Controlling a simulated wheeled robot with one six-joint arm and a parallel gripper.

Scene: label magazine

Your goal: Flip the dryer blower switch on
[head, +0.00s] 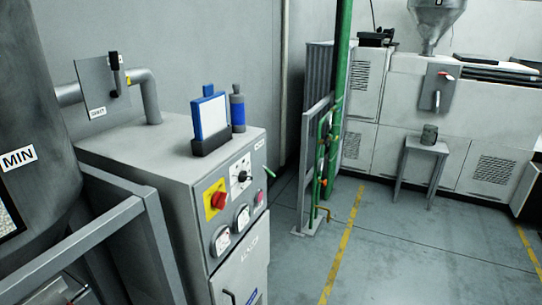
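A grey cabinet (150,163) stands left of centre in the head view, with its control panel on the front. The panel carries a red rotary switch (218,200) on a yellow plate, and a black-and-white switch or dial (241,175) above right of it. Two round gauges or dials (222,240) sit below. A small green-tipped lever (270,172) sticks out at the panel's right edge. The labels are too small to read, so I cannot tell which control is the blower switch or how it is set. My gripper is not in view.
A blue-and-white block in a dark holder (210,118) and a blue-grey bottle (238,108) stand on the cabinet. A grey rail (85,240) crosses the lower left. Green pipes (335,110) rise right of the cabinet. Open floor (400,255) lies at right before a stool (424,150).

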